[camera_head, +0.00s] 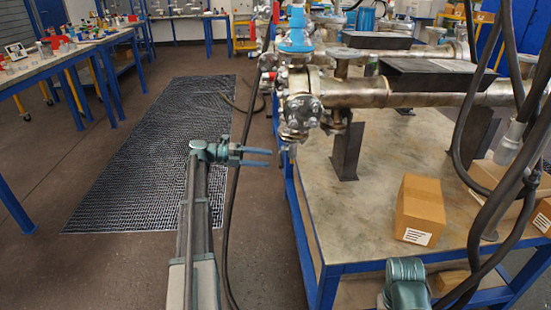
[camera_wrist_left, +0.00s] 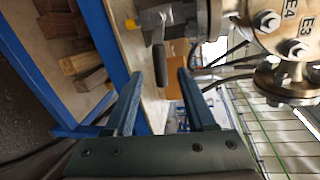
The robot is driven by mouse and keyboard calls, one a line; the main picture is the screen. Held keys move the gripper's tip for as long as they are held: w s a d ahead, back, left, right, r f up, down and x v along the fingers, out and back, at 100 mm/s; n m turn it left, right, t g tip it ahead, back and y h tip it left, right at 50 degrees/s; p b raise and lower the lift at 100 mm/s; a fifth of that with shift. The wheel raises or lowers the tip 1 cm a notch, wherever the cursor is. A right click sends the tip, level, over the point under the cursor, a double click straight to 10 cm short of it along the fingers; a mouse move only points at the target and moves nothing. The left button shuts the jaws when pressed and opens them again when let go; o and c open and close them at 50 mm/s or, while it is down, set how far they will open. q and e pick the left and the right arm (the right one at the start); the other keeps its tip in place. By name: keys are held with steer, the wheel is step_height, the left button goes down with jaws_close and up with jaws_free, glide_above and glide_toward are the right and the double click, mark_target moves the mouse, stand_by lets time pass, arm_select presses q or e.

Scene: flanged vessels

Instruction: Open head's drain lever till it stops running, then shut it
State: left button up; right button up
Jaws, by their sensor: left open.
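A flanged head (camera_head: 300,108) closes the near end of the steel pipe at the table's left edge. In the left wrist view its flange faces carry the marks E4 and E3 (camera_wrist_left: 285,30). A small valve body (camera_wrist_left: 160,17) hangs beside it, with a dark-gripped lever (camera_wrist_left: 160,64). My left gripper (camera_head: 271,158) is open, left of and below the head. In the left wrist view the lever's end lies in line with the gap between the fingers (camera_wrist_left: 160,76); contact is not visible. I see no running liquid.
The blue-framed table (camera_head: 320,235) bears the pipes and a cardboard box (camera_head: 420,210). Dark hoses (camera_head: 500,190) hang at the right. A floor grating (camera_head: 150,150) lies left of my left arm, with open floor around it. Workbenches (camera_head: 70,60) stand at the far left.

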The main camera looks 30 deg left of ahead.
arm_select(q)
steer(key=p+v, duration=0.1)
steer(key=v, duration=0.6)
steer(key=shift+s+a, duration=0.1)
steer(key=shift+c, duration=0.2)
